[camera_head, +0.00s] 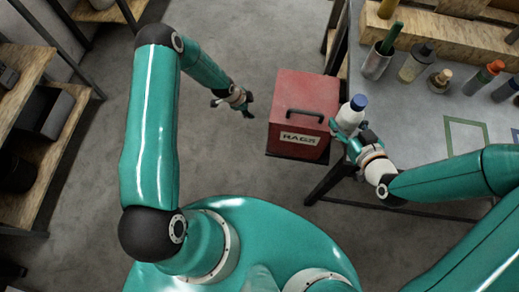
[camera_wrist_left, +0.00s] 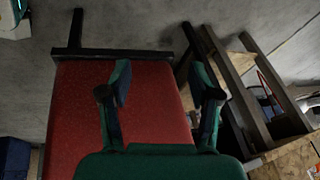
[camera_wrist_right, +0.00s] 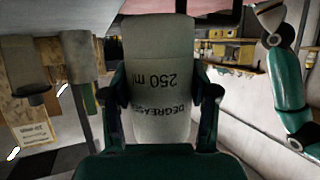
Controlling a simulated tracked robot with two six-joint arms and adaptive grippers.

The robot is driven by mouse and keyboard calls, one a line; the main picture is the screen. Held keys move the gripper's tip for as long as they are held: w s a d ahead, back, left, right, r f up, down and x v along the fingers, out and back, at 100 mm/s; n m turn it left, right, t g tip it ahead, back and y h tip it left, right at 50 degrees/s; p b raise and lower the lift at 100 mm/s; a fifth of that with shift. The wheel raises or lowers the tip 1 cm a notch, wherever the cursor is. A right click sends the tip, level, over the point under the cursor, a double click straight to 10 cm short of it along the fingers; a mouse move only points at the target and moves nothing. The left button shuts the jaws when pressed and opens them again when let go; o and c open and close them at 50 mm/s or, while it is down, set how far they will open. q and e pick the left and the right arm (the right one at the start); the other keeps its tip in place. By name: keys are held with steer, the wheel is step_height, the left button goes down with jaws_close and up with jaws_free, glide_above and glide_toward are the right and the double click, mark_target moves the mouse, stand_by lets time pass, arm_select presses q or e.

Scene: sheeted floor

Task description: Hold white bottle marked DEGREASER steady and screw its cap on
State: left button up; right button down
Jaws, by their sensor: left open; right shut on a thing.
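How tightly the cap sits cannot be told. My right gripper (camera_head: 350,139) is shut around the bottle's body. In the right wrist view the bottle (camera_wrist_right: 162,85) stands between the two fingers, and its print reads "250 ml" and "DEGREASER", upside down. My left gripper (camera_head: 233,105) is open and empty, left of the red box and apart from the bottle. The left wrist view shows its spread fingers (camera_wrist_left: 160,88) and no bottle.
A red box (camera_head: 297,88) marked RAGS, with a black handle, lies between my grippers. Wooden shelves (camera_head: 62,130) stand at left. The floor at upper middle is clear.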

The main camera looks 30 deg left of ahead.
arm_select(q)
steer(key=s+d+f+g+h, duration=0.1)
steer(key=s+d+f+g, duration=0.1)
steer(key=s, duration=0.5)
steer(key=s+d+f+g+h, duration=0.1)
steer(key=s+d+f, duration=0.15)
steer(key=s, duration=0.45)
steer(key=s+d+r+n, duration=0.9)
steer(key=d+r+n, duration=0.2)
steer(key=n, duration=0.3)
steer(key=shift+s+d+r+n, duration=0.3)
steer(key=shift+s, duration=0.05)
arm_select(e)
steer(key=w+d+m+t+h, duration=0.1)
steer(key=d, duration=0.2)
steer(key=w+d+r+m+t+h, duration=0.1)
steer(key=w+d+m+h, duration=0.1)
steer(key=w+d+r+m+h, duration=0.1)
steer(key=d, duration=0.2)
steer(key=shift+w+d+r+m+t+h, duration=0.2)
steer(key=shift+d+m+t+h, duration=0.1)
steer(key=shift+d+t, duration=0.1)
steer(key=d+r+m+h, duration=0.1)
steer(key=d+m+h, duration=0.2)
steer(key=d, duration=0.3)
steer(key=shift+w+d+r+h, duration=0.2)
steer(key=shift+w+d+h, duration=0.1)
steer(key=shift+w+h, duration=0.15)
